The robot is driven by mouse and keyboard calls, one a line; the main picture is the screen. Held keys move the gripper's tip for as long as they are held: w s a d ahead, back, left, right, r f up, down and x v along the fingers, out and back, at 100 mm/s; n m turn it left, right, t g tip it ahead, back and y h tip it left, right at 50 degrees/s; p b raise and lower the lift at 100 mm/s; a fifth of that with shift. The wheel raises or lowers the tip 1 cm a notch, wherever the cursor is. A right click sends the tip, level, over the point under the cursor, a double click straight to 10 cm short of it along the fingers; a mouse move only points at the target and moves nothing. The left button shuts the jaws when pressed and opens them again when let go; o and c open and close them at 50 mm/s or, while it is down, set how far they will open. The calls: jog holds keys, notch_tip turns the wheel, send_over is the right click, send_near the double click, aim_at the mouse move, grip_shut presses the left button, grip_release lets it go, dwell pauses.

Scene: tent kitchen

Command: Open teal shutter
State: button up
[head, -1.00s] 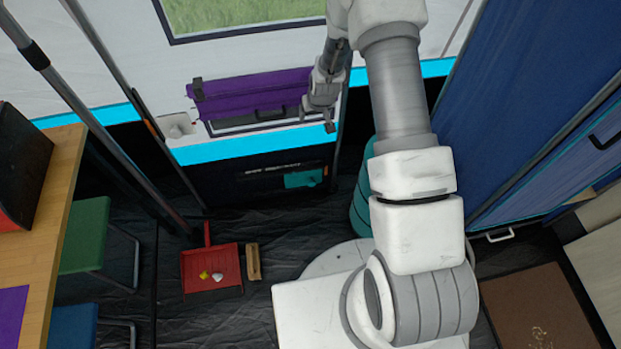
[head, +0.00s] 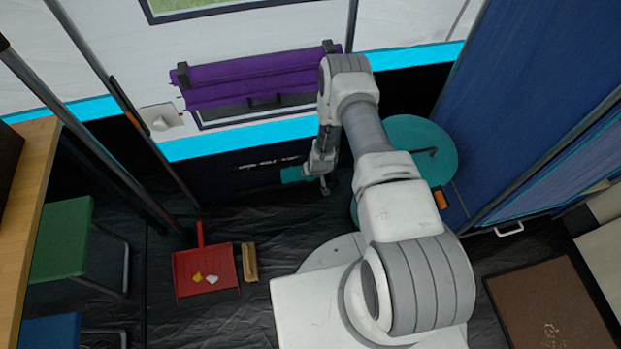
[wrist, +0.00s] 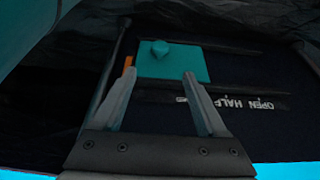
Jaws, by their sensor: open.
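The teal shutter (wrist: 185,66) is a flat teal panel with a round teal knob (wrist: 160,48), set in a dark wall panel. White lettering including "OPEN" and "HALF" (wrist: 248,103) runs beside it in the wrist view. In the head view the shutter (head: 292,174) shows low on the black wall band, to the left of my gripper (head: 324,184). In the wrist view my gripper (wrist: 160,76) is open and empty, its two fingers pointing toward the shutter with the knob beyond and between the tips. I cannot tell whether they touch the panel.
A rolled purple blind (head: 250,76) hangs above the shutter. A round teal-topped container (head: 425,145) stands right of my arm. A red dustpan (head: 206,272) and a wooden brush (head: 250,262) lie on the floor. A blue curtain (head: 540,90) is at right.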

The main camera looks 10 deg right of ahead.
aim_at(311, 177)
jog(key=b+x, duration=0.6)
jog(key=x, duration=0.8)
grip_shut()
dwell(1.0)
